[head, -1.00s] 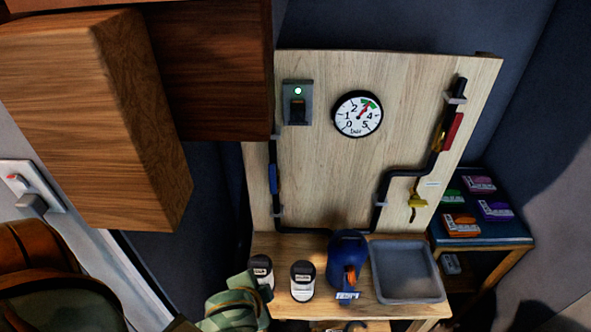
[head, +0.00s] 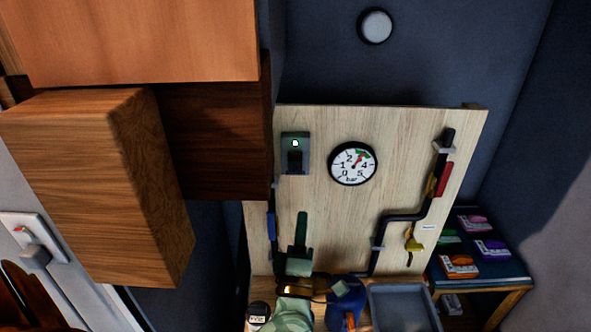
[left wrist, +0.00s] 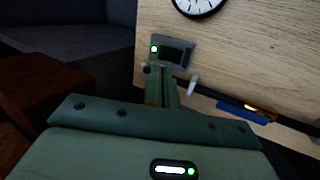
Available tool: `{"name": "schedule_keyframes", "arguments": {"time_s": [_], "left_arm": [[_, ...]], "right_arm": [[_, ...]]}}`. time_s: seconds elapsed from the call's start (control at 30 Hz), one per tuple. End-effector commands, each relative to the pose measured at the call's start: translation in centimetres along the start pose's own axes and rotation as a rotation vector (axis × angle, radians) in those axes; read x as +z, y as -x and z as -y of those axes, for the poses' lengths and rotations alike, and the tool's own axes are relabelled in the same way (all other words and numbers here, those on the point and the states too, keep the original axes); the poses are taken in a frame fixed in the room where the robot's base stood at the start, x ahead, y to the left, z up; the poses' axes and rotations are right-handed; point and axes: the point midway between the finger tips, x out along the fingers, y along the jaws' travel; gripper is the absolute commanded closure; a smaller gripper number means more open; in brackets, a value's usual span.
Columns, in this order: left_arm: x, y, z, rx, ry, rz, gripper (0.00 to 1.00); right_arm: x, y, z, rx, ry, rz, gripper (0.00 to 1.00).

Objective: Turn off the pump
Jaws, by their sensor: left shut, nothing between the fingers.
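A grey switch box (head: 296,153) with a lit green light and a dark rocker is fixed at the upper left of the wooden panel (head: 400,150). The box also shows in the left wrist view (left wrist: 184,53), just beyond my fingers. My left gripper (head: 302,217) points up in front of the panel, below the switch box and apart from it in the head view. Its fingers (left wrist: 158,75) are together and empty. A round gauge (head: 353,163) has its red needle near the green band. My right gripper is not in view.
Wooden cabinets (head: 90,185) jut out left of the panel. Black piping with a blue part (head: 271,227), a red handle (head: 442,180) and a yellow valve (head: 413,243) runs along the panel. A grey tray (head: 400,308) and a blue container (head: 343,300) stand below.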

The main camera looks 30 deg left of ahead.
Motion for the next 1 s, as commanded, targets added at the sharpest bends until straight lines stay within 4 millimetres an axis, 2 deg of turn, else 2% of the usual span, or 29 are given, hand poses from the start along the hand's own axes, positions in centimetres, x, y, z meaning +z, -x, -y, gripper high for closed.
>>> {"name": "schedule_keyframes", "arguments": {"time_s": [0.17,0.43,0.57,0.67,1.0], "left_arm": [[-1.3,-0.1,1.2,-0.038,0.065,-0.09,1.0],[-1.4,-0.1,1.2,-0.037,0.066,-0.093,1.0],[-1.4,-0.8,1.1,-0.035,0.066,-0.092,1.0],[-1.5,-2.1,1.0,-0.034,0.064,-0.092,1.0],[-2.2,-9.2,1.2,-0.033,0.064,-0.092,1.0]], "right_arm": [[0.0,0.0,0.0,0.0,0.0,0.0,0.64],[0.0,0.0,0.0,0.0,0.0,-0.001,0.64],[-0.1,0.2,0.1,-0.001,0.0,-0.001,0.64],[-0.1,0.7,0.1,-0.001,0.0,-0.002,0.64],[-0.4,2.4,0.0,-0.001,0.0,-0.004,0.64]]}}
